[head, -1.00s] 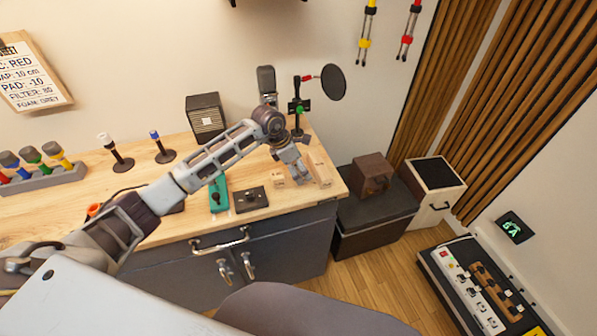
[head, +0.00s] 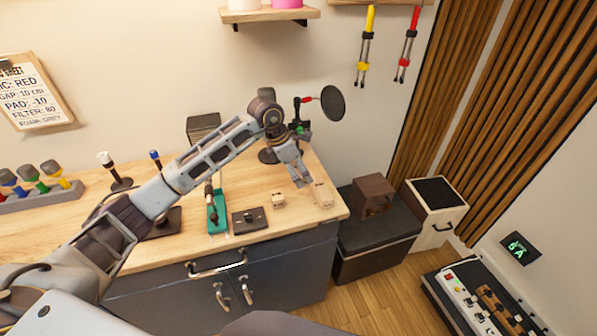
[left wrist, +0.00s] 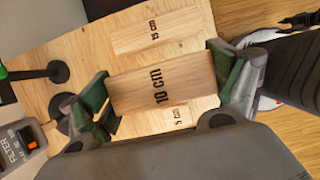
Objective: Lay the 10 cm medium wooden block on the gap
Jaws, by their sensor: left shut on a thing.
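My left gripper (head: 300,178) is above the right end of the wooden worktop. In the left wrist view its green-grey fingers (left wrist: 165,87) are shut on the ends of the 10 cm wooden block (left wrist: 163,88), with its label facing the camera. The 15 cm block (left wrist: 156,31) and 5 cm block (left wrist: 178,116) lie below on the worktop. They also show in the head view, the 15 cm block (head: 322,195) to the right of the 5 cm block (head: 278,200). I cannot tell which spot is the gap. My right gripper is not in view.
A microphone stand with a round pop filter (head: 333,103) stands behind my gripper. A green tray (head: 217,215) and a dark switch box (head: 250,220) lie left of the blocks. A dark case (head: 375,245) stands right of the bench.

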